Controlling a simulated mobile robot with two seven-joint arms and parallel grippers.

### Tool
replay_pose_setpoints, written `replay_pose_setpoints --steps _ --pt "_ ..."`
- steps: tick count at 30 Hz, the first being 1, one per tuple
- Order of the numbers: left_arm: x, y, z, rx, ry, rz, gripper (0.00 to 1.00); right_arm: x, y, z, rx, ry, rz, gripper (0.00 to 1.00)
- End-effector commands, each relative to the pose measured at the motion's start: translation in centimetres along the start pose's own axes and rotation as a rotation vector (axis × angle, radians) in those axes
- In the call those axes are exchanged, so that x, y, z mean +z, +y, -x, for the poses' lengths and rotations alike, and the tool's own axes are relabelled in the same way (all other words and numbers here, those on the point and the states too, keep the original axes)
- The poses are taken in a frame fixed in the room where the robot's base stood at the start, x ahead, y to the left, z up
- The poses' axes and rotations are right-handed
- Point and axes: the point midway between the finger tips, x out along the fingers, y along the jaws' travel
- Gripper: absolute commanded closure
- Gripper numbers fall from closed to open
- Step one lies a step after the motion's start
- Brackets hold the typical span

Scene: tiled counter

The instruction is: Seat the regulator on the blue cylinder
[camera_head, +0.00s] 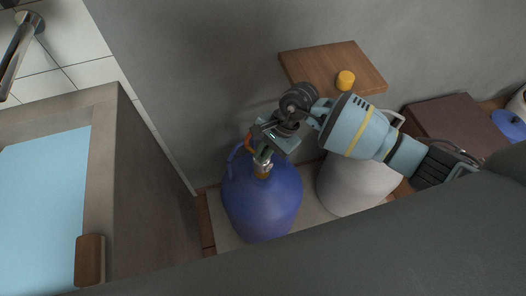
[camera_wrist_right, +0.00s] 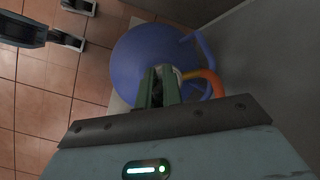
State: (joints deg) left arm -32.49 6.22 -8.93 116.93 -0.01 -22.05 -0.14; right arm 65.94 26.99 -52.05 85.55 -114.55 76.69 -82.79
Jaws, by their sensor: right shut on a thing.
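The blue cylinder (camera_head: 262,205) stands upright on a pale base strip beside the counter, with a blue handle guard at its top. In the right wrist view the cylinder (camera_wrist_right: 140,55) shows from above, beyond the fingers. My right gripper (camera_head: 264,153) is over the cylinder's top, pointing down. It is shut on the regulator (camera_head: 262,168), a small metallic piece with an orange part (camera_wrist_right: 212,82) that looks like a hose. The regulator is right at the cylinder's top; the fingers hide the joint, so I cannot tell whether it is seated. My left gripper is not in view.
A white cylinder (camera_head: 345,188) stands close to the right, under my right arm. A wooden shelf (camera_head: 310,65) with a yellow cup (camera_head: 345,80) is on the grey wall behind. A brown box (camera_head: 455,122) lies to the right.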

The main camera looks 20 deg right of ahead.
Motion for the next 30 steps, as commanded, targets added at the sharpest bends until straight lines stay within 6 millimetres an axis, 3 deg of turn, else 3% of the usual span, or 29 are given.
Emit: replay_pose_setpoints --steps 30 --pt "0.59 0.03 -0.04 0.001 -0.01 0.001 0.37 0.02 -0.15 0.09 -0.003 0.0 0.002 1.0"
